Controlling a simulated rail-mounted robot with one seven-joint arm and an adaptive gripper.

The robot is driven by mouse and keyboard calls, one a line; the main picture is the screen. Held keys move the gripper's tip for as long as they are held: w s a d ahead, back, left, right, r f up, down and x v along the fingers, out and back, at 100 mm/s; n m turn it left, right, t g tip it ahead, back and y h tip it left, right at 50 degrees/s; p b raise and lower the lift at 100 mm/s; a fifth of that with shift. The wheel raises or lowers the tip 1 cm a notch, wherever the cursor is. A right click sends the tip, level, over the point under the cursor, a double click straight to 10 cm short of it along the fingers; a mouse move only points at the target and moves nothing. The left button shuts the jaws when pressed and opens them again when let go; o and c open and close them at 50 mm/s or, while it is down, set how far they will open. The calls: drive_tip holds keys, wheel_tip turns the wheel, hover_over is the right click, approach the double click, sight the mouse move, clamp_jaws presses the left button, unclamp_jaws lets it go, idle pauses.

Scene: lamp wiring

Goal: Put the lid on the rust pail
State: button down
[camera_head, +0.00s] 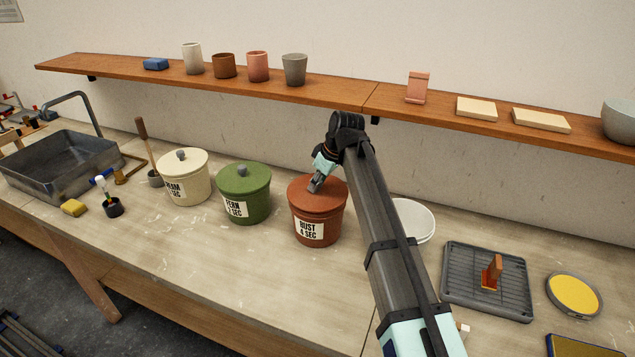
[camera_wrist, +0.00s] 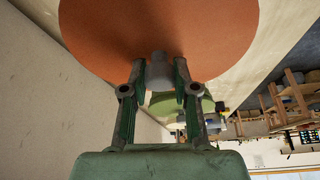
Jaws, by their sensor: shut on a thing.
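The rust pail (camera_head: 312,226) stands on the workbench, with a white label reading "RUST 4 SEC". Its rust-coloured lid (camera_head: 330,198) is at the pail's mouth. From this angle I cannot tell whether it is fully seated. My gripper (camera_head: 316,184) is above the lid, shut on the lid's grey knob. In the wrist view my gripper (camera_wrist: 159,75) has its two fingers on either side of the knob (camera_wrist: 159,68), and the lid (camera_wrist: 160,25) fills the top of the picture. The pail's inside is hidden.
A green pail (camera_head: 243,200) and a cream pail (camera_head: 183,180), both lidded, stand to the left. A white bowl-like container (camera_head: 415,222) is partly behind my arm. A ribbed grey tray (camera_head: 460,290) lies to the right. A wooden shelf (camera_head: 345,95) runs behind. Bench front is clear.

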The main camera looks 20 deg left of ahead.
drive_tip(key=shift+f+b, duration=0.3)
drive_tip(key=shift+f, duration=0.4)
drive_tip(key=c, duration=0.8)
unclamp_jaws()
